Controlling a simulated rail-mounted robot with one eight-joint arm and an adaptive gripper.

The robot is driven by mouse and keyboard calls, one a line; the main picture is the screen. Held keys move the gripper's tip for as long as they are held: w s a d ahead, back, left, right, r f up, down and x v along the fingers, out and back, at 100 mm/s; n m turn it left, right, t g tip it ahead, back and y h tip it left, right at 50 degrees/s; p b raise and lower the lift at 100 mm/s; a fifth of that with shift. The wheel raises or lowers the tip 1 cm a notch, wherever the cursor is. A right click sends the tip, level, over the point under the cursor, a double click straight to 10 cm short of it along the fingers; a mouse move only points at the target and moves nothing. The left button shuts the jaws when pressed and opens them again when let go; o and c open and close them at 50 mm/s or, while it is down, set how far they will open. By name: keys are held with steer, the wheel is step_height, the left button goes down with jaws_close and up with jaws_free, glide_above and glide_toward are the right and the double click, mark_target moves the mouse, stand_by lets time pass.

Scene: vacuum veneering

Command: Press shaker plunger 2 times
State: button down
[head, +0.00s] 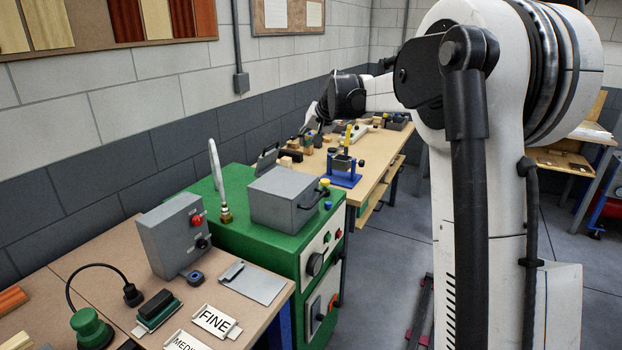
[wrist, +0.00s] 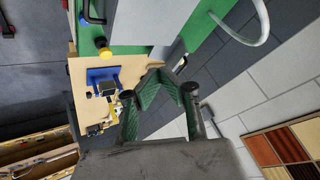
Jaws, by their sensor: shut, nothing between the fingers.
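My gripper (wrist: 160,76) is shut and empty, with its green-lined fingers together at the tips in the wrist view. In the head view the gripper (head: 311,120) is small and partly blurred into the clutter, over the wall side of the far wooden bench. I cannot single out the shaker or its plunger with certainty. A blue stand with a dark block and an upright yellow part (head: 345,166) is on the near end of that bench. The blue stand also shows in the wrist view (wrist: 103,74), left of my fingers, apart from them.
A green machine (head: 237,238) with a grey lidded box (head: 286,197) and a curved pale hose (head: 216,165) stands before the far bench (head: 373,163). Several small wooden blocks lie near the wall. The near bench holds a grey control box (head: 168,238) and sanding tools. Floor is open at right.

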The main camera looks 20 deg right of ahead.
steer(key=w+d+f+m+p, duration=0.1)
steer(key=w+d+f, duration=0.2)
steer(key=w+d, duration=0.15)
steer(key=w+d+f+p, duration=0.1)
steer(key=w+d+f, duration=0.15)
steer(key=w, duration=0.25)
steer(key=m+t, duration=0.1)
glide_above(326, 181)
step_height(326, 181, down, 6)
steer(key=f, duration=0.1)
steer(key=shift+w+r+y+p, duration=0.2)
steer(key=shift+r+y+p, duration=0.05)
steer(key=shift+y+p, duration=0.15)
steer(key=shift+f, duration=0.1)
step_height(326, 181, down, 7)
steer(key=b, duration=0.3)
steer(key=shift+f+b, duration=0.4)
steer(key=shift+f, duration=0.35)
steer(key=shift+f+b, duration=0.45)
steer(key=shift+b, duration=0.05)
